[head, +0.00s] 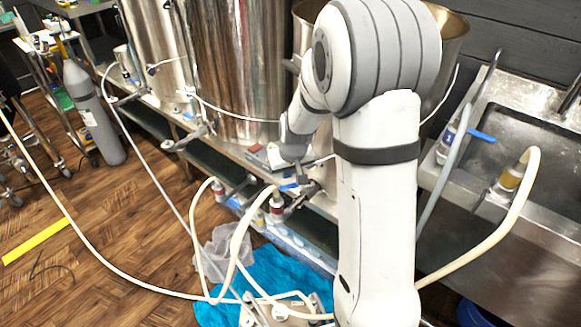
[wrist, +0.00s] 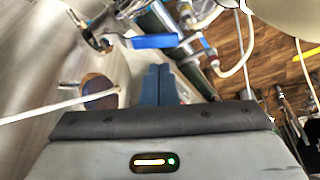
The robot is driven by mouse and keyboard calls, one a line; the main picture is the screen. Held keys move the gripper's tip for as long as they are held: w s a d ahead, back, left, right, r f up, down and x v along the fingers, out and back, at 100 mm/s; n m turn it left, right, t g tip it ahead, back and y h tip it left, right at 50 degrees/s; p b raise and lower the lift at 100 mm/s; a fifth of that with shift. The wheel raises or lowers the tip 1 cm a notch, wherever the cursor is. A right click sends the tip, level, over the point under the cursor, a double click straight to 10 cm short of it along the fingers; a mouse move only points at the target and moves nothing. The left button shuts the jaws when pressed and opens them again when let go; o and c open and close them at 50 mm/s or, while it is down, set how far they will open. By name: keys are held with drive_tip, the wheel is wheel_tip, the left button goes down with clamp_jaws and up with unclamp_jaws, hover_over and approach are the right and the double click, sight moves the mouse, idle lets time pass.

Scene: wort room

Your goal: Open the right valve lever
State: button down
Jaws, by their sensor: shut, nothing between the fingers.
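A valve with a blue lever (wrist: 153,41) shows in the wrist view, on a short metal fitting beside a curved steel vessel. The lever lies nearly level across the picture. My gripper (wrist: 158,70) is shut and empty, its two dark blue fingers together. The fingertips appear just below the lever in the picture; I cannot tell whether they touch it. In the head view, a small blue part (head: 289,187) shows by the valves below the vessels, partly hidden by my arm. I cannot tell whether it is this lever.
Steel vessels (head: 240,70) stand on a low stand at the back. Hoses (head: 238,240) loop in front of the valves. A sink (head: 530,150) with another blue lever (head: 481,136) is at right. A grey gas cylinder (head: 92,115) stands at left. Wooden floor is open at left.

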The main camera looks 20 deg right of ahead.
sight(297, 186)
drive_tip(key=x, duration=0.4)
drive_tip(key=shift+b, duration=0.3)
